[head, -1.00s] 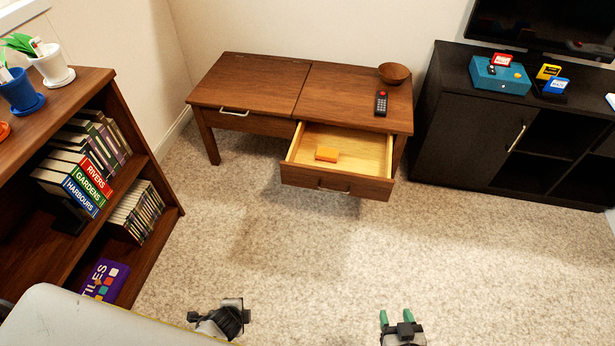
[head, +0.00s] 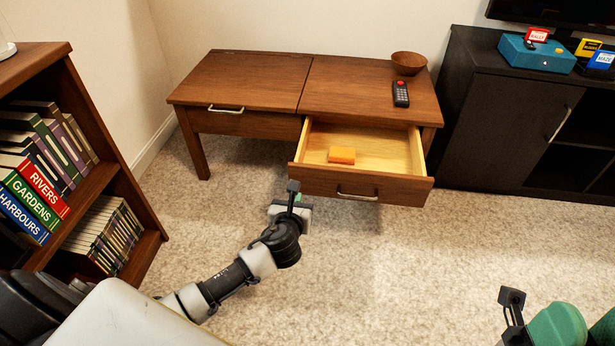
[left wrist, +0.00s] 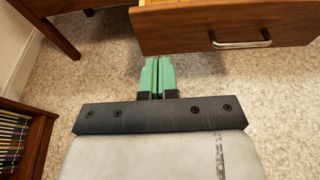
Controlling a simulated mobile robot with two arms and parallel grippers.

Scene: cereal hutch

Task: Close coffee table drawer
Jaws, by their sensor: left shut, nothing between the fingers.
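The wooden coffee table (head: 245,75) stands against the wall. Its right drawer (head: 315,182) is pulled out, with a metal handle (head: 357,195) on its front. An orange block (head: 342,155) lies inside the drawer. My left gripper (head: 297,198) is just in front of the drawer's left front corner. In the left wrist view its green fingers (left wrist: 158,63) are together and empty, pointing at the lower edge of the drawer front (left wrist: 190,30), with no clear contact.
The table's left drawer (head: 215,120) is shut. A remote (head: 400,94) and a wooden bowl (head: 409,63) rest on the tabletop. A bookshelf (head: 90,190) stands at the left and a black cabinet (head: 500,125) at the right. The carpet (head: 420,270) before the drawer is clear.

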